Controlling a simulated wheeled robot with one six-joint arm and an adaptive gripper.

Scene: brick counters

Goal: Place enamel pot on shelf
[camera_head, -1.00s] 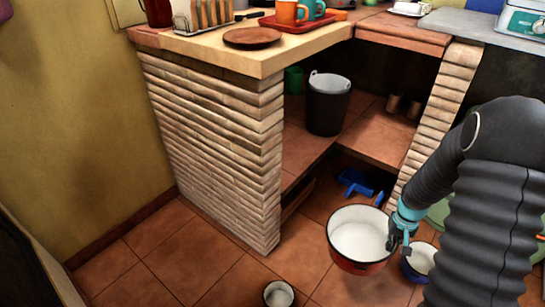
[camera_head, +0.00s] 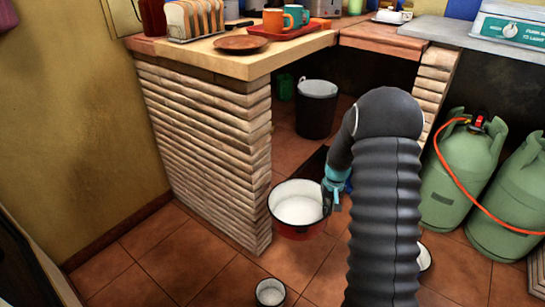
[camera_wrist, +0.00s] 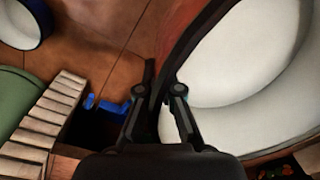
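The enamel pot (camera_head: 296,212) is red outside and white inside with a dark rim. My gripper (camera_head: 332,196) is shut on its right side wall and holds it upright in front of the counter opening. In the wrist view the pot (camera_wrist: 250,105) fills the right side, and its wall passes between the fingertips of my gripper (camera_wrist: 163,85), one finger inside and one outside. The pot looks empty. The tiled shelf (camera_head: 290,147) under the counter lies behind the pot; my arm hides its right part.
A dark bucket (camera_head: 316,112) and a green container (camera_head: 285,86) stand on the shelf. The brick pillar (camera_head: 205,150) borders it on the left. Green gas cylinders (camera_head: 460,170) stand right. A small pot (camera_head: 270,292) sits on the floor; another pot (camera_head: 425,258) is partly hidden.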

